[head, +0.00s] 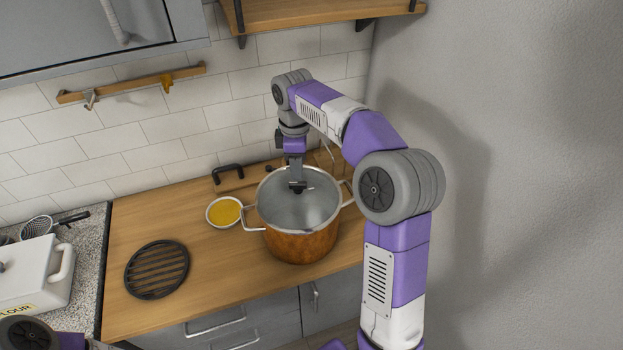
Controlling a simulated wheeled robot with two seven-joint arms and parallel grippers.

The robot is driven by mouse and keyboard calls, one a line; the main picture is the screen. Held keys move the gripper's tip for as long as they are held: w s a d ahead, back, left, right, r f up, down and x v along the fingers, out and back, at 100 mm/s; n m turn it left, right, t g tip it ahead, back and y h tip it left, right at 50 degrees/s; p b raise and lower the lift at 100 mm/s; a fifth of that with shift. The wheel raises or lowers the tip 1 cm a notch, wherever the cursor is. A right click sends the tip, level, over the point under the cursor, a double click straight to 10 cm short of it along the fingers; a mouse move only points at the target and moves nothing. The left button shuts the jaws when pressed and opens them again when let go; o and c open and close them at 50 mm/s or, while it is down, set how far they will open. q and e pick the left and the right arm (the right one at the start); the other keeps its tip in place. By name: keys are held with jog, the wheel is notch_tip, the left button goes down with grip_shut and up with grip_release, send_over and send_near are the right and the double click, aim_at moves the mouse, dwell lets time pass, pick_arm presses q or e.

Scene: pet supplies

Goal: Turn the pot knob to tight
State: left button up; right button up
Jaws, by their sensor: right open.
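A copper-brown pot (302,247) with a glass lid (318,207) and metal side handles stands on the wooden counter. My right gripper (298,187) points down at the middle of the lid, where a small dark knob sits at its fingertips. The gripper is open; the knob is mostly hidden by the fingers, so I cannot tell whether they touch it. Of my left arm, only a part shows at the lower left corner; its gripper is out of view.
A white bowl of yellow contents (224,212) stands just left of the pot. A round black trivet (157,270) lies further left on the counter (215,265). A white flour box (35,275) and a strainer (37,227) are at the far left. A grey wall closes the right side.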

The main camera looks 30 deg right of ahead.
aim_at(299, 183)
notch_tip(299, 183, down, 6)
jog(key=shift+r+b, duration=0.1)
jog(key=shift+b, duration=0.25)
grip_shut()
